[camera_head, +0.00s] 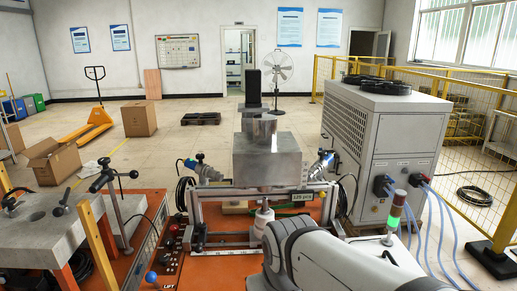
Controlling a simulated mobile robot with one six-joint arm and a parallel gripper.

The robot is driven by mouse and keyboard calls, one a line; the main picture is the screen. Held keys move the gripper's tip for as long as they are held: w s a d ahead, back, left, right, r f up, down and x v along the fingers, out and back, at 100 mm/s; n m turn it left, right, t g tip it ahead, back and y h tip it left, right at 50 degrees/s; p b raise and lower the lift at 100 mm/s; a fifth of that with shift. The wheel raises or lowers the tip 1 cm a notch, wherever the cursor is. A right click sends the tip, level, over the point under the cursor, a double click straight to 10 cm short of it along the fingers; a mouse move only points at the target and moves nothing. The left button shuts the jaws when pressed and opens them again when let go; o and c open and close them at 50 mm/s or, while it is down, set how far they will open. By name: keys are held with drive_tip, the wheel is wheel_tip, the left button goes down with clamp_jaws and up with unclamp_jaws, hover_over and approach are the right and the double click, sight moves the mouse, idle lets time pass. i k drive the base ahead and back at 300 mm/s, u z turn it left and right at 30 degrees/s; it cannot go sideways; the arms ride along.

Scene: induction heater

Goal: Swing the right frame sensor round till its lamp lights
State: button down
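The right frame sensor (322,163) is a small dark and silver body with a blue part, on the right side of the metal frame (330,196). It stands just right of the big metal block (267,160) and leans. It is too small to tell whether its lamp is lit. The left frame sensor (198,165) sits across the block, also with a blue part. My white arm fills the lower right foreground. My gripper does not show, and nothing shows touching the right sensor.
A grey cabinet (377,145) with blue plugs and hoses stands close to the right. A signal lamp post (393,215) rises beside my arm. A control panel (178,260) with knobs and a worktable (45,225) lie at the left. Open floor lies behind.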

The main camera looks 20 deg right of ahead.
sight(318, 169)
drive_tip(key=u, duration=0.2)
drive_tip(key=k, duration=1.7)
drive_tip(key=z, duration=0.6)
drive_tip(key=i, duration=1.7)
drive_tip(key=z, duration=0.05)
